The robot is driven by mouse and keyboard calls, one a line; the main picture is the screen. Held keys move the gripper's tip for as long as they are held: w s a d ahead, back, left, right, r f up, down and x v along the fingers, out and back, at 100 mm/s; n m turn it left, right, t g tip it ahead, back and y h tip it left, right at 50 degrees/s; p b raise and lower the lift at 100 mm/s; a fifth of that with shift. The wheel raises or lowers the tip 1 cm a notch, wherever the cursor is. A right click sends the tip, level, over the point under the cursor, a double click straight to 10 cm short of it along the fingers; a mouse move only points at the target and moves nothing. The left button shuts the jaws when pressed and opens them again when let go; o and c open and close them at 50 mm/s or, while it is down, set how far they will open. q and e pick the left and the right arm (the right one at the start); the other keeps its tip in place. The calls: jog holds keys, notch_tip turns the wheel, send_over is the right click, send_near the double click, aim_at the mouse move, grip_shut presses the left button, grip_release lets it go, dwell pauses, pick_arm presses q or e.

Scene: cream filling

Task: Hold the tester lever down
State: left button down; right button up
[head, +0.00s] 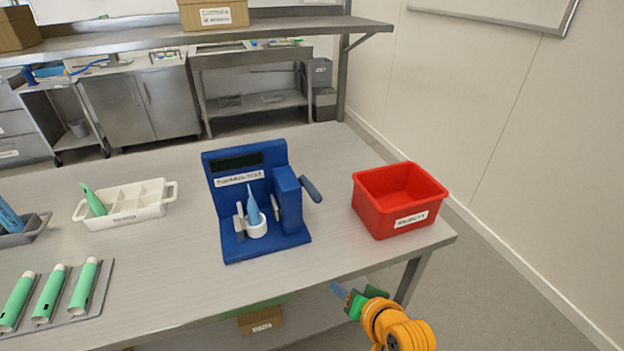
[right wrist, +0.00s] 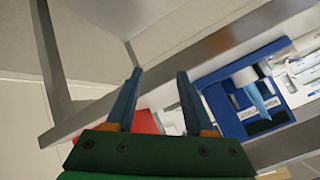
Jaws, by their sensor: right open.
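The blue tester (head: 231,170) stands in the middle of the table. Its grey lever (head: 311,189) sticks out at the right side, angled downward to the right. A blue pointed piece (head: 252,205) stands upright in the tester's white cup (head: 257,228). The tester also shows in the right wrist view (right wrist: 221,108), with the blue pointed piece (right wrist: 262,103). My right gripper (head: 344,291) is in front of the table's front edge, apart from the tester and lever. Its two blue fingers (right wrist: 155,85) are spread and empty. My left gripper is not in view.
A red bin (head: 377,212) stands right of the tester. A white divided tray (head: 151,213) with a green piece stands at left. Several green tubes (head: 51,297) lie on a grey mat at front left. The table between tester and front edge is clear.

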aim_at(314, 189)
jog(key=w+a+r+m+t+y, duration=0.1)
jog(key=w+a+r+m+t, duration=0.15)
jog(key=r, duration=0.65)
jog(key=w+a+r+m+t+y, duration=0.1)
jog(key=w+r+t+y, duration=0.15)
jog(key=r, duration=0.65)
jog(key=shift+h, duration=0.35)
jog(key=x, duration=0.5)
jog(key=r+x, duration=0.1)
jog(key=x, duration=0.1)
jog(key=shift+w+a+p, duration=0.3)
jog(key=shift+w, duration=0.05)
jog(key=shift+w+a+f, duration=0.1)
jog(key=shift+w, duration=0.2)
jog(key=shift+s, duration=0.1)
grip_shut()
